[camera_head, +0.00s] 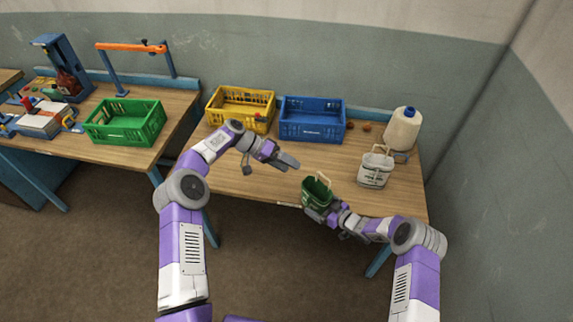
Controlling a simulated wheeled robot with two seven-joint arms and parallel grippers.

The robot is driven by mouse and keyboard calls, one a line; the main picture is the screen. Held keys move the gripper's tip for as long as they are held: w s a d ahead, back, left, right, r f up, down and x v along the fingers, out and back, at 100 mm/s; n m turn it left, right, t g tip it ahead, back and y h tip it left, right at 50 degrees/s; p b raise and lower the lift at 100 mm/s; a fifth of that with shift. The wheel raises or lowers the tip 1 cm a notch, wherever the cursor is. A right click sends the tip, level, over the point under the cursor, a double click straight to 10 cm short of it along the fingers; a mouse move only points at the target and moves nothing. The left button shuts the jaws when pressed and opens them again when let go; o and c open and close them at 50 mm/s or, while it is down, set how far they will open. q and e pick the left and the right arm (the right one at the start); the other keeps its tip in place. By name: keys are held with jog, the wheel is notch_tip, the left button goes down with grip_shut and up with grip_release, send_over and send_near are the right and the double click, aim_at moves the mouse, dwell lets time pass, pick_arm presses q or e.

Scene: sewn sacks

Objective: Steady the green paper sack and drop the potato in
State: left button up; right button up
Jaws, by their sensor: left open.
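The green paper sack (316,191) stands upright and open-topped near the front edge of the table, with a handle showing. My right gripper (318,211) is against its lower front side; its fingers are partly hidden, so I cannot tell whether they are shut on it. My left gripper (286,163) is open, a little left of and behind the sack, with nothing visible in it. A small brown lump that looks like a potato (366,127) lies at the back of the table, right of the blue crate. A similar brown lump (350,125) sits beside it, close to the crate.
A yellow crate (225,112) and a blue crate (311,133) stand along the back. A white sack with handles (373,177) stands right of the green one, before a white jug (401,131). A green crate (125,139) is on the left table. Bare wood lies between.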

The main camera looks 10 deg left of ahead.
jog(key=shift+d, duration=0.1)
